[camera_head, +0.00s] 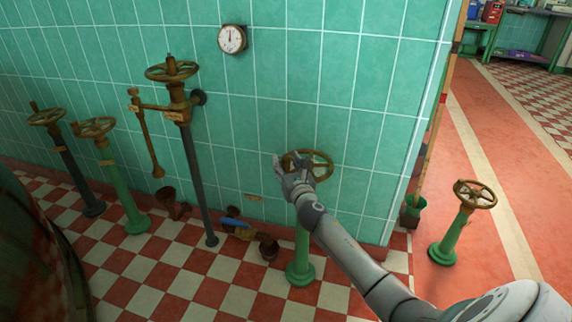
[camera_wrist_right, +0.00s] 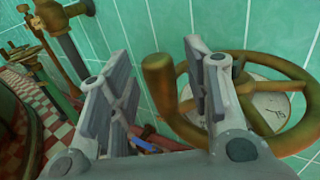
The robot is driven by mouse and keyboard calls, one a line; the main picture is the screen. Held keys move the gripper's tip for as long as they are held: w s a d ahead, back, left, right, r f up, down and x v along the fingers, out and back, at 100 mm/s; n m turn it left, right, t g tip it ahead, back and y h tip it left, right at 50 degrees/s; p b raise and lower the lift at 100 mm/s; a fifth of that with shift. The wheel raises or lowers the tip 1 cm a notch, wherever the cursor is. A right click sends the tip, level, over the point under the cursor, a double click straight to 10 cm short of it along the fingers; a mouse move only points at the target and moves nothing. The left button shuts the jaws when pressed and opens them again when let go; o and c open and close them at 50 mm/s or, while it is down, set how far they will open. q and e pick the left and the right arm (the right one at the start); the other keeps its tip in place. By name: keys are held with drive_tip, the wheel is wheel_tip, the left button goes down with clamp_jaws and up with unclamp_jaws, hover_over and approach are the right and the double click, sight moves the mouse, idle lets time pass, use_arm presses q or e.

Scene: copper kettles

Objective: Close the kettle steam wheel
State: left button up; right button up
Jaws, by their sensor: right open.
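A brass hand wheel (camera_head: 320,163) with spokes tops a green pedestal (camera_head: 301,258) by the teal wall. My right gripper (camera_head: 286,166) is at the wheel's left side and covers part of it. In the right wrist view the wheel (camera_wrist_right: 293,71) fills the right side, and its upright handle knob (camera_wrist_right: 158,82) stands between the fingers of my open right gripper (camera_wrist_right: 158,58). The right finger overlaps the rim in the picture; whether it touches cannot be told. A pale marked disc (camera_wrist_right: 268,108) shows beneath the spokes. My left gripper is not in view.
Other brass wheels stand left on pipes (camera_head: 172,70), (camera_head: 95,127), (camera_head: 46,117). Another wheel (camera_head: 475,194) on a green pedestal stands right, past the wall's corner. A round gauge (camera_head: 232,39) hangs on the wall. A blue-handled item (camera_head: 233,223) lies low near the wall.

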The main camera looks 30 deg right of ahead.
drive_tip(key=shift+w+d, duration=0.2)
drive_tip(key=shift+w, duration=0.35)
drive_tip(key=shift+c, duration=0.2)
clamp_jaws()
